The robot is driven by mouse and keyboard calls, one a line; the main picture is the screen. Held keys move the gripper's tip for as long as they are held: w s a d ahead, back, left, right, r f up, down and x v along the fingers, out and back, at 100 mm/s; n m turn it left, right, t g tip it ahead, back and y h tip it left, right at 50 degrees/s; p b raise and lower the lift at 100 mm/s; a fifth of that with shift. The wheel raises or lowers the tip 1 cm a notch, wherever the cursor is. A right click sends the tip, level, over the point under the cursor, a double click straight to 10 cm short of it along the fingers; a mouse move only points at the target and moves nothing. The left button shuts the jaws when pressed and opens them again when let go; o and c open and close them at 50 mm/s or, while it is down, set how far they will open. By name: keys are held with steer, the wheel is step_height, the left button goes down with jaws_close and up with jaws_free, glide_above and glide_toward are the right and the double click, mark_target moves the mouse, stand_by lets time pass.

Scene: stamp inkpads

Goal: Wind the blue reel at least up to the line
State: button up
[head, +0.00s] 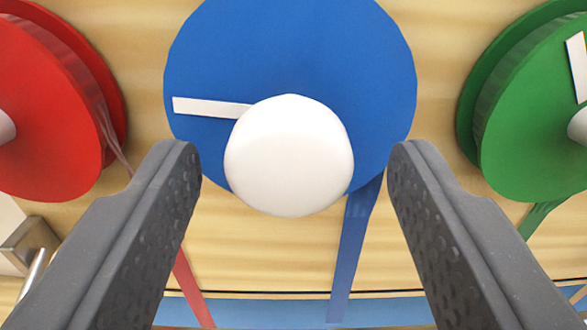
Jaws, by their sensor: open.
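The blue reel (290,50) is mounted on a wooden board, straight ahead at the top middle. A white round knob (289,156) sticks out from its centre toward me. A white pointer mark (212,107) on the reel's face points left. A blue ribbon (350,255) hangs down from the reel's lower right side. My gripper (294,160) is open, with one dark finger on each side of the knob and a gap on both sides. I cannot tell how far the fingertips reach in depth. The line is not clearly identifiable.
A red reel (45,110) is at the left, with a red ribbon (190,285) running down behind my left finger. A green reel (530,110) is at the right. A metal bracket (30,245) shows at the lower left. A blue strip (385,311) crosses the bottom.

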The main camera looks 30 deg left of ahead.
steer(key=c, duration=1)
steer(key=shift+d, duration=0.1)
steer(key=shift+r, duration=0.1)
